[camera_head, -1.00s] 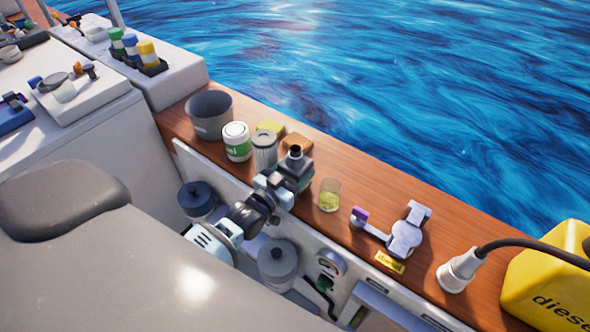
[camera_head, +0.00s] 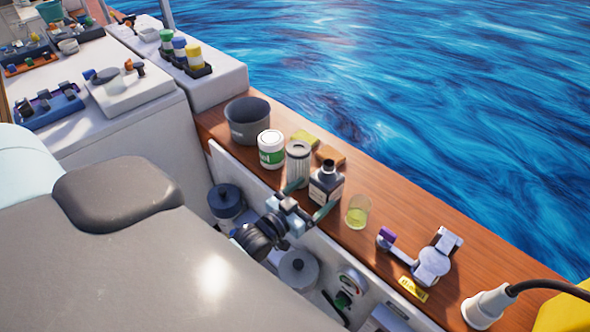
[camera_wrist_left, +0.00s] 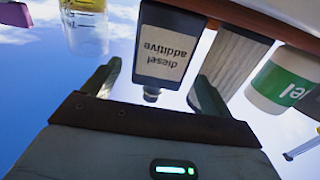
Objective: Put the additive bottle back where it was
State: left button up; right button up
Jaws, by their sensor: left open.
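The additive bottle (camera_head: 326,182), dark with a pale label and black cap, stands upright on the wooden ledge (camera_head: 400,212), between the ribbed filter cylinder (camera_head: 298,164) and the glass of yellow liquid (camera_head: 358,212). My left gripper (camera_head: 311,198) is open and empty, its fingers pointing at the bottle from the hatch side. In the left wrist view the bottle (camera_wrist_left: 166,48) appears upside down, its label reading "diesel additive", and the open left gripper (camera_wrist_left: 157,85) has a finger toward each side of it. I cannot tell whether a finger touches it. My right gripper is not in view.
A white-green can (camera_head: 271,150) and grey pot (camera_head: 248,121) stand left of the filter. A yellow sponge (camera_head: 305,138) and brown block (camera_head: 330,154) lie behind. A white clamp-like device (camera_head: 432,265) and white plug (camera_head: 487,307) lie right.

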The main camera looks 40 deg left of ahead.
pick_arm(q)
jog(key=s, duration=0.6)
jog(key=shift+a, duration=0.45)
jog(key=s+d+f+g, duration=0.3)
jog(key=s+f, duration=0.2)
jog(key=s, duration=0.4)
jog(key=s+d+f+g, duration=0.3)
jog(key=s+f, duration=0.3)
jog(key=s, duration=0.4)
jog(key=s+d+f+g, duration=0.3)
jog(key=s+f+g, duration=0.1)
jog(key=s, duration=0.6)
jog(key=shift+s+f+y, duration=0.25)
jog(key=shift+f+y, duration=0.05)
jog(key=shift+f, duration=0.4)
